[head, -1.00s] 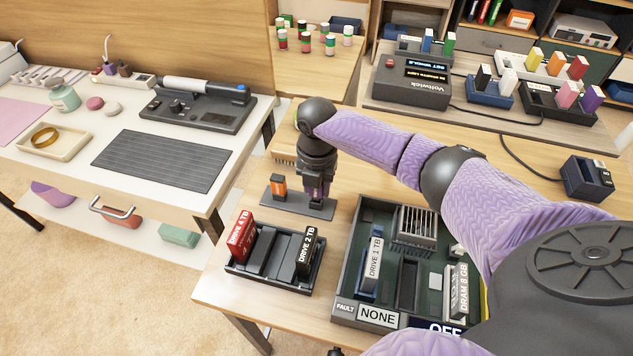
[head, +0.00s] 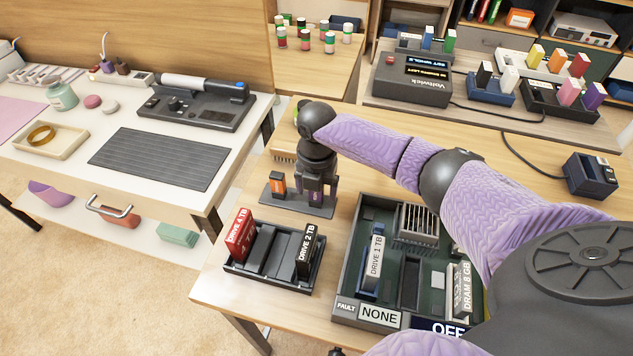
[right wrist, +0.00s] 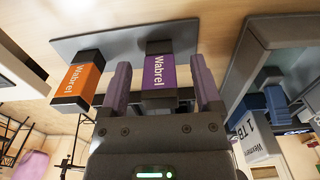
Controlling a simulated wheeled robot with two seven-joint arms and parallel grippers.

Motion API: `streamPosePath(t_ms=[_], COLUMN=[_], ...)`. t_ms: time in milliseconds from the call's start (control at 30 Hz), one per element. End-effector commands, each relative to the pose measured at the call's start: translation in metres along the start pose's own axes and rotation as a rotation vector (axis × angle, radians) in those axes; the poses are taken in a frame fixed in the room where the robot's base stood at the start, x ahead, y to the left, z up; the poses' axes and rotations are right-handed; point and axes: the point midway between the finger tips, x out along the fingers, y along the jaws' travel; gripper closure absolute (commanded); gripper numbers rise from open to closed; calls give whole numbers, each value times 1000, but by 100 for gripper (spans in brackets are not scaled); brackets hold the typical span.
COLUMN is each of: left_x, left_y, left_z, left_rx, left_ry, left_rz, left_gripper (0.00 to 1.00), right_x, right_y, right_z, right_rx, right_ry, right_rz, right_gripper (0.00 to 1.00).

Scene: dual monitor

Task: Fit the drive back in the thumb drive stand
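The thumb drive stand is a flat dark grey plate (head: 288,203) on the wooden table; it also shows in the right wrist view (right wrist: 110,42). An orange drive with black ends (head: 278,183) stands upright at its left side. A purple drive labelled Wabrel (right wrist: 160,72) stands at the plate's other side. My right gripper (right wrist: 162,85) is open around the purple drive, one purple finger on each side with a visible gap to both. In the head view my right gripper (head: 317,193) largely hides this drive. How deep the drive sits is hidden. My left gripper is not in view.
A drive dock (head: 260,283) with red and black drives stands in front of the stand. An open case (head: 343,285) with DRIVE 1 TB is to the right. A brush (head: 284,155) lies behind the stand. The table's left edge is close.

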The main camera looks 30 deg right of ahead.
Motion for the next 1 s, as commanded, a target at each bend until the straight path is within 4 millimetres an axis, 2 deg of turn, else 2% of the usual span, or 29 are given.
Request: streamPosePath(t_ms=[167,267,400,500,600,1000], left_x=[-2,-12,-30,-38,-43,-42], left_y=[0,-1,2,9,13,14], left_z=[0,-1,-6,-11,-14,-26], left_rx=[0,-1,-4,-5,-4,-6], left_ry=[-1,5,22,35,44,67], left_rz=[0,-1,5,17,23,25], left_gripper=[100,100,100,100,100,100], right_x=[-3,-22,-62,-83,-96,-99], right_y=[0,0,0,0,0,0], right_z=[0,0,1,1,0,0], right_rx=[0,0,-1,0,0,0], right_ry=[-1,-3,-4,-3,-2,0], right_rz=[0,2,4,3,2,0], right_gripper=[19,19,19,19,19,19])
